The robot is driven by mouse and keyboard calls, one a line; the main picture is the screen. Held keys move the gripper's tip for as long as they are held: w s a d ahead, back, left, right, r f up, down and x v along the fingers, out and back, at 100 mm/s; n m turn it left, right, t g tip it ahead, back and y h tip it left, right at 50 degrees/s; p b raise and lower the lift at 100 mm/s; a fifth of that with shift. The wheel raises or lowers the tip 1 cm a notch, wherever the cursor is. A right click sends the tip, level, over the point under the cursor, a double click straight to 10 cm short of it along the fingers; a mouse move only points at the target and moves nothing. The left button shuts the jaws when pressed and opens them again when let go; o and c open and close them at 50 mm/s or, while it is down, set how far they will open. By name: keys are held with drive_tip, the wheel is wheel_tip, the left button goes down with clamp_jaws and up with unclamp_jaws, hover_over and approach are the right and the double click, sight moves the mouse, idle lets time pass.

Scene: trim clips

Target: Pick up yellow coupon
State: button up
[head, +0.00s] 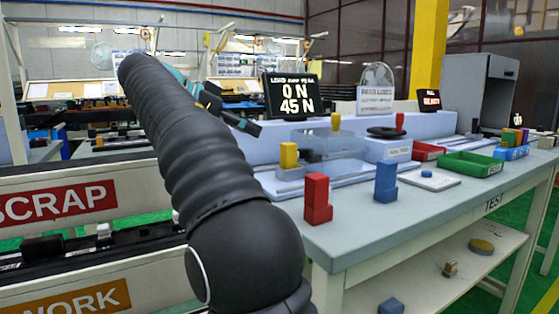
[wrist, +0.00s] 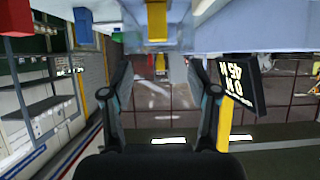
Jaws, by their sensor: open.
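The yellow coupon (head: 289,156) stands upright at the left end of the test machine's fixture (head: 290,180), beside a clear guard (head: 330,142). In the wrist view, which is upside down, the yellow coupon (wrist: 157,22) is at the top middle, in line with the gap between my fingers but beyond the fingertips. My gripper (wrist: 165,75) is open with nothing between its fingers. In the head view my gripper (head: 232,115) is partly hidden behind my black arm, above and left of the coupon.
A red block (head: 317,203) and a blue block (head: 386,183) stand on the bench front. A load display (head: 293,96) stands behind the fixture and shows close to one finger in the wrist view. Red (head: 428,151), green (head: 468,165) and blue trays are at the right. A SCRAP bin (head: 70,200) is at left.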

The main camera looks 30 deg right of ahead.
sight(283, 148)
drive_tip(key=b+x, duration=0.1)
drive_tip(key=x, duration=0.7)
drive_tip(key=shift+s+d, duration=0.15)
drive_tip(key=shift+s, duration=0.05)
drive_tip(key=shift+f+b+x, duration=0.15)
drive_tip(key=shift+b+x, duration=0.1)
drive_tip(key=shift+x, duration=1.05)
drive_tip(key=shift+f+b+x, duration=0.2)
drive_tip(key=shift+x, duration=1.15)
drive_tip(key=shift+a, duration=0.2)
drive_tip(key=shift+c, duration=0.3)
clamp_jaws()
